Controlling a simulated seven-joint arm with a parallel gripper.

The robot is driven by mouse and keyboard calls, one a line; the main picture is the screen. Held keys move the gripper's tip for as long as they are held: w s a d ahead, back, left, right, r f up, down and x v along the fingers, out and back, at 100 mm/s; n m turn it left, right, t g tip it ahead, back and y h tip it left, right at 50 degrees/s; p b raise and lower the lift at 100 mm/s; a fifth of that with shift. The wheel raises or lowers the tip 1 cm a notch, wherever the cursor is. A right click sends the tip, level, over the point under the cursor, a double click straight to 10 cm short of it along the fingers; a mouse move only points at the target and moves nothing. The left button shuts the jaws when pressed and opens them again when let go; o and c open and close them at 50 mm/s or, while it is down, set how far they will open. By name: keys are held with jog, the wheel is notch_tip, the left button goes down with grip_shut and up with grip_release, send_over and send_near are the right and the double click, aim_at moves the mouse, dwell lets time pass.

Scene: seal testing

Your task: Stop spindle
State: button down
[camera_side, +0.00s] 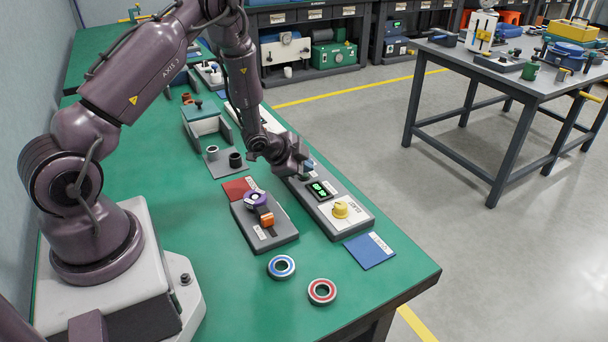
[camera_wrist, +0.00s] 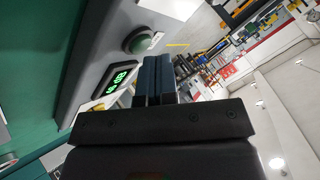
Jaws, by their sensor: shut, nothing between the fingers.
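A long grey control console (camera_side: 362,223) carries a lit green display (camera_side: 321,190) and a yellow knob (camera_side: 341,209). In the wrist view, the display (camera_wrist: 120,82) and a round green button (camera_wrist: 139,40) show on the console's face. The button is largely hidden by my gripper in the side view. My gripper (camera_side: 307,164) is over the far part of the console, past the display. In the wrist view its two dark blue fingers (camera_wrist: 157,62) are together and empty, beside the button. I cannot tell whether they touch anything.
A blue-ringed bearing (camera_side: 281,267), a red-ringed bearing (camera_side: 322,291), a blue mat (camera_side: 370,256) and a red mat (camera_side: 236,189) lie nearby.

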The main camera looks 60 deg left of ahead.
jog(key=shift+f, duration=0.4)
dwell(0.5)
jog(key=shift+r, duration=0.8)
jog(key=shift+r, duration=2.55)
jog(key=shift+f, duration=0.1)
